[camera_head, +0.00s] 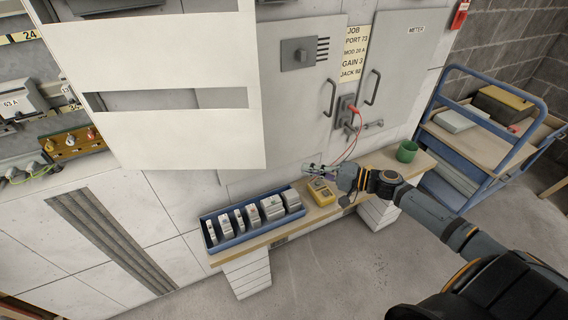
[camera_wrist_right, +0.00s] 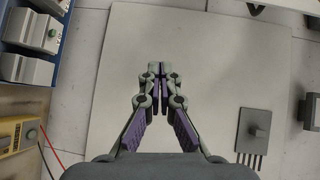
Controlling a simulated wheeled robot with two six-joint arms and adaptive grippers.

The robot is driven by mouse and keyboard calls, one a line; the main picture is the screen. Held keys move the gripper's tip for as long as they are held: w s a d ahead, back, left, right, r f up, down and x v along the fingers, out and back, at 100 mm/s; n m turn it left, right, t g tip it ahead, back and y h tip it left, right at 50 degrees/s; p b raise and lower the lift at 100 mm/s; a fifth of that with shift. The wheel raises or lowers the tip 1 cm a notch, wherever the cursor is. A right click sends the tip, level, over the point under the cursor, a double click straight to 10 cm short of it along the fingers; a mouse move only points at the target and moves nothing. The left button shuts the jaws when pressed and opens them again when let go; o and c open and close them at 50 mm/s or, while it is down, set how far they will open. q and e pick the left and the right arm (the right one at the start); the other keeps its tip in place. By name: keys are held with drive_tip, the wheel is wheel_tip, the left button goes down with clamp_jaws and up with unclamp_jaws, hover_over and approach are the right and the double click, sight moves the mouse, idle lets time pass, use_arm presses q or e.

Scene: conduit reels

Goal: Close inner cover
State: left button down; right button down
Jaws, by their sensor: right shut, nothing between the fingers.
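The inner cover (camera_head: 185,135) is a pale panel with long rectangular slots, in the upper left of the head view. It stands out in front of the cabinet, with breakers visible past its left edge. My right gripper (camera_head: 311,169) is right of and slightly below the cover, above the shelf and apart from the cover. In the wrist view its fingers (camera_wrist_right: 159,72) are closed together and empty, in front of a flat grey door (camera_wrist_right: 205,90). I cannot identify the inner cover in the wrist view. My left gripper is not in view.
A wooden shelf (camera_head: 335,208) carries a blue tray (camera_head: 252,232) of breaker modules, a yellow meter (camera_head: 321,192) with red lead and a green cup (camera_head: 407,151). Grey doors with handles (camera_head: 328,98) stand behind. A blue cart (camera_head: 480,145) is at right.

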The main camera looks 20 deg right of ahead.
wheel_tip(320, 180, up, 6)
drive_tip(key=a+f+y, duration=0.1)
drive_tip(key=a+y, duration=0.1)
drive_tip(key=w+a+p, duration=0.2)
drive_tip(key=a, duration=0.7)
drive_tip(key=shift+w+r, duration=0.15)
drive_tip(key=shift+w, duration=0.1)
drive_tip(key=shift+s+d, duration=0.1)
